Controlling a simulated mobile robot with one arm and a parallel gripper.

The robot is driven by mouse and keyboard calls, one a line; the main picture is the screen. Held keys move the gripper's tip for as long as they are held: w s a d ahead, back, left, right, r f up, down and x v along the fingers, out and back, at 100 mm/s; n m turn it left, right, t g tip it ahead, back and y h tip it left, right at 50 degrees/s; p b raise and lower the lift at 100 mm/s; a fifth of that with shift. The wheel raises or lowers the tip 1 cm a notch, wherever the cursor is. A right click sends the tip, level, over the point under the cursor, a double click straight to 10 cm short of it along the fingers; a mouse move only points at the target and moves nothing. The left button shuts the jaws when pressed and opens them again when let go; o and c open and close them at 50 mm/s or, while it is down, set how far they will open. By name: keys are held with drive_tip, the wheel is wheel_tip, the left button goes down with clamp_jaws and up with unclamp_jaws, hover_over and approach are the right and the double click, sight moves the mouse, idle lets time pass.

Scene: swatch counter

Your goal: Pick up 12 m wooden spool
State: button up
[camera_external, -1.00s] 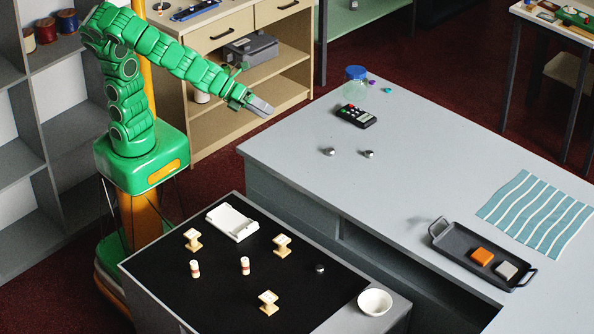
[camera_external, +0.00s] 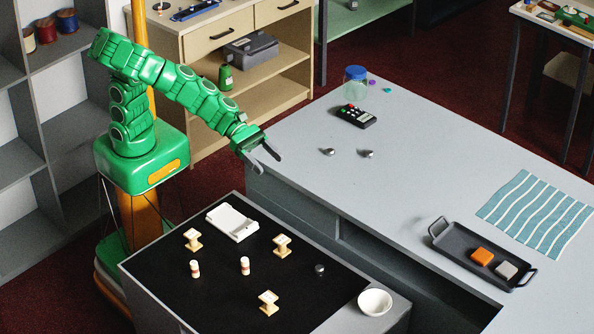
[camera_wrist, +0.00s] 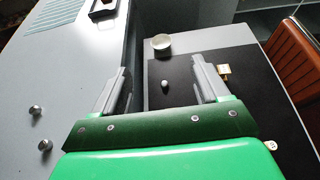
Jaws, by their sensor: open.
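Three pale wooden spool-like pieces with square ends stand on the black counter top: one at the back left (camera_external: 193,239), one at the back right (camera_external: 282,244) and one nearer the front (camera_external: 268,302). I cannot read any length on them. In the wrist view, one such piece (camera_wrist: 223,71) shows just right of my right finger, and a pale piece (camera_wrist: 270,145) is partly visible at lower right. My gripper (camera_external: 264,163) is open and empty, in the air above and behind the counter's back edge. Both fingers (camera_wrist: 158,72) show apart in the wrist view.
The grey table (camera_external: 420,170) on the right holds a remote (camera_external: 356,116), a jar and a tray (camera_external: 450,243).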

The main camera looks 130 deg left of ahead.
approach(276, 241)
drive_tip(key=x, duration=0.5)
drive_tip(key=shift+w+a+r, duration=0.15)
drive_tip(key=shift+w, duration=0.1)
drive_tip(key=shift+a+f, duration=0.15)
drive_tip(key=shift+f, duration=1.1)
drive_tip(key=shift+w+f, duration=0.1)
